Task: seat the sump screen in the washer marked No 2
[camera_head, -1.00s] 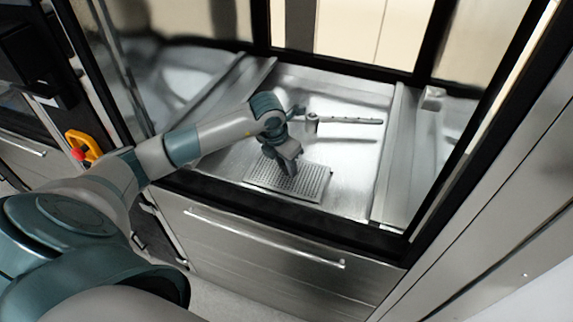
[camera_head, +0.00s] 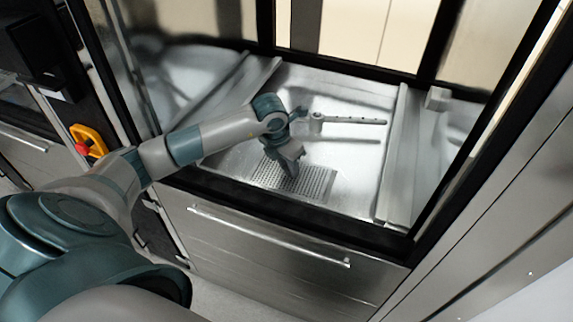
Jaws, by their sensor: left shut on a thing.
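The sump screen (camera_head: 315,182) is a flat grey perforated plate at the front of the washer's steel floor (camera_head: 350,155). It lies level and looks about flush with the floor, but I cannot tell whether it is fully down in its recess. My left gripper (camera_head: 290,172) points down over the screen's middle and is shut on it; the fingers hide the grip itself. No No 2 marking is readable on this washer. My right gripper is not in view.
A spray arm (camera_head: 345,120) on a hub stands just behind and right of my gripper. Raised rails (camera_head: 395,150) flank the floor. A black sill (camera_head: 300,212) runs along the front, above a steel panel with a bar handle (camera_head: 270,236).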

